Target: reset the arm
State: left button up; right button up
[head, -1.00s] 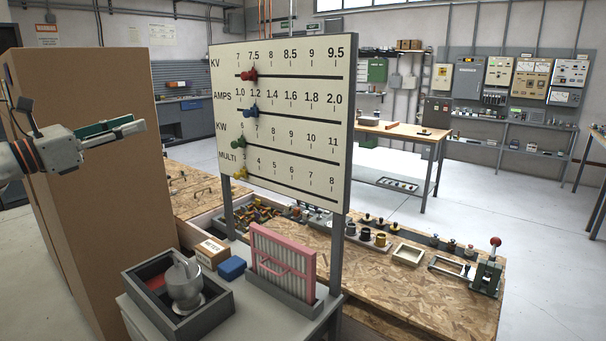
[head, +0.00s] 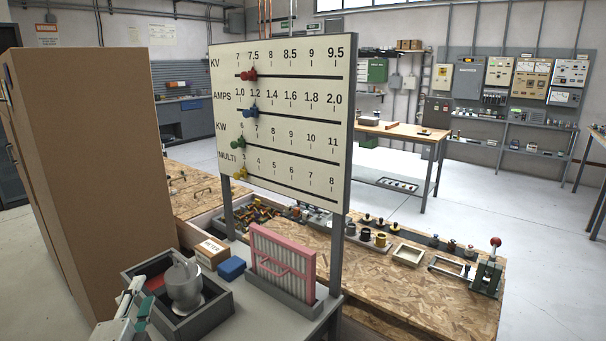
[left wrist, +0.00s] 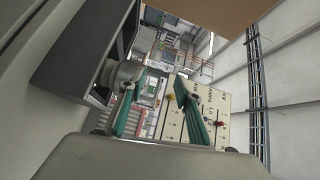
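My left gripper (head: 141,297) is low at the left of the head view, beside the near left side of a dark open tray (head: 205,322). In the left wrist view, its two green-padded fingers (left wrist: 160,112) stand apart with nothing held between them. Part of my left arm lies below the head view's lower edge. The right gripper is in neither view.
A tall brown cabinet (head: 95,170) stands close behind the left gripper. The tray holds a grey metal cup (head: 185,285). A pink-framed rack (head: 283,262), a blue block (head: 231,268) and an upright slider board (head: 290,120) stand to the right.

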pick_arm(q)
jog(key=s+a+f+n+g+y, duration=0.1)
jog(key=s+f+n+g, duration=0.35)
jog(key=s+f, duration=0.6)
jog(key=s+a+f+n+g, duration=0.1)
jog(key=s+f+n+g, duration=0.2)
jog(key=s+f+g, duration=0.75)
jog(key=s+d+f+n+t+h+b, duration=0.2)
jog(key=d+f+t+h, duration=0.5)
jog(key=d+f, duration=0.7)
jog(key=shift+s+d+f+t, duration=0.45)
jog(key=shift+d+t, duration=0.15)
jog(key=shift+d, duration=0.65)
